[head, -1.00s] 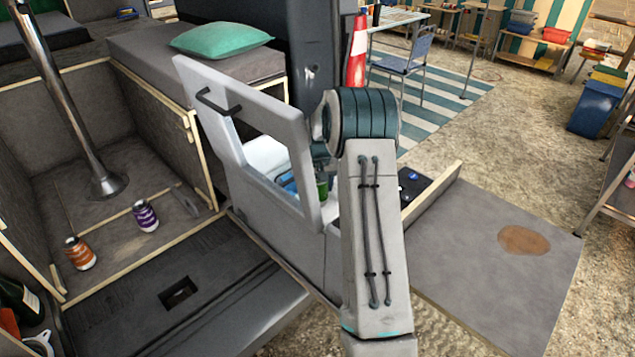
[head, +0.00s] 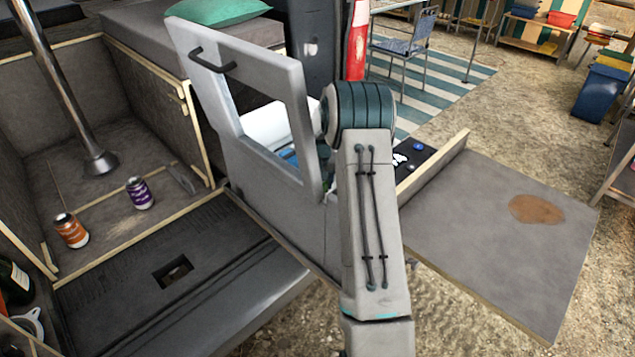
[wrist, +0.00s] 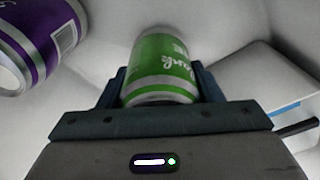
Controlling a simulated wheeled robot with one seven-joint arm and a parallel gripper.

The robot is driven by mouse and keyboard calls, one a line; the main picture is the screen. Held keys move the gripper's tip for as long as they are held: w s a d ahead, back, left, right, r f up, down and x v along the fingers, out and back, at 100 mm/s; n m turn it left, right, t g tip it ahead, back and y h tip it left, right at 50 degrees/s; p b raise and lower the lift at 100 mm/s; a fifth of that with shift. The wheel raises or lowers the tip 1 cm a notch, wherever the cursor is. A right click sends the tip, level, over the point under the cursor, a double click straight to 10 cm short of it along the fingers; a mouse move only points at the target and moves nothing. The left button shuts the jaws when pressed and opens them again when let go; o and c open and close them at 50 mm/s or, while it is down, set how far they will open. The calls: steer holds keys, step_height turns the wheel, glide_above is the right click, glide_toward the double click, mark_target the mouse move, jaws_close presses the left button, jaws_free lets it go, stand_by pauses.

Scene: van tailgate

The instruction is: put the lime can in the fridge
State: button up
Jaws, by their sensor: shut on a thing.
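The lime can (wrist: 160,68) is green with silver rims and sits between the two fingers of my gripper (wrist: 160,85) in the wrist view. My gripper is shut on it. Pale, smooth walls surround the can there, like a fridge interior. In the head view, the fridge's white inside (head: 268,126) shows partly through the opening of a pale grey panel with a black handle (head: 212,60). My gripper and the can are mostly hidden there behind the panel and my arm. I cannot tell whether the can touches the floor below it.
In the wrist view, a purple can (wrist: 38,40) is at upper left and a white box (wrist: 275,80) at right. Orange (head: 71,230) and purple-white (head: 139,193) cans stand in the open compartment at left. A grey board (head: 480,240) extends at right.

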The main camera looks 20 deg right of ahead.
steer(key=o, duration=1.3)
steer(key=r, duration=0.4)
steer(key=s+r, duration=0.1)
steer(key=r, duration=0.9)
steer(key=shift+s+a, duration=0.2)
steer(key=shift+s, duration=0.15)
